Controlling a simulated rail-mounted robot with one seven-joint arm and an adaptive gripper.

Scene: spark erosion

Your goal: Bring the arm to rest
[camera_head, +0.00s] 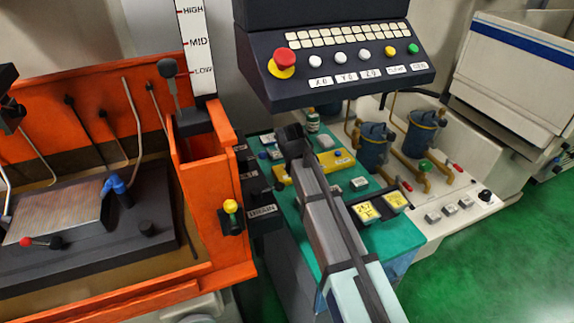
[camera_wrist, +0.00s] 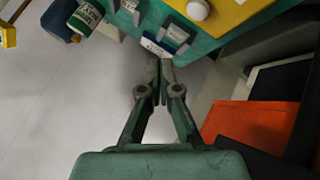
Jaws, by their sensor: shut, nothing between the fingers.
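My gripper (camera_wrist: 160,68) points toward the edge of the teal bench top in the wrist view, its two fingers together and nothing between them. In the head view my arm reaches up from the bottom over the teal bench (camera_head: 333,238), and the dark gripper end (camera_head: 290,140) is above the bench's back part, near the control panel's underside. The fingertips are too small to make out there. The wrist view shows the teal bench (camera_wrist: 204,48) at the top, with pale floor below the fingers.
The orange tank (camera_head: 215,190) stands at left, with a lever and level scale (camera_head: 197,45). The control panel (camera_head: 340,65) with a red stop button overhangs the bench. A yellow tray (camera_head: 288,177) lies under my arm. Two blue filter pots (camera_head: 374,150) stand right. Green floor (camera_head: 480,265) is clear.

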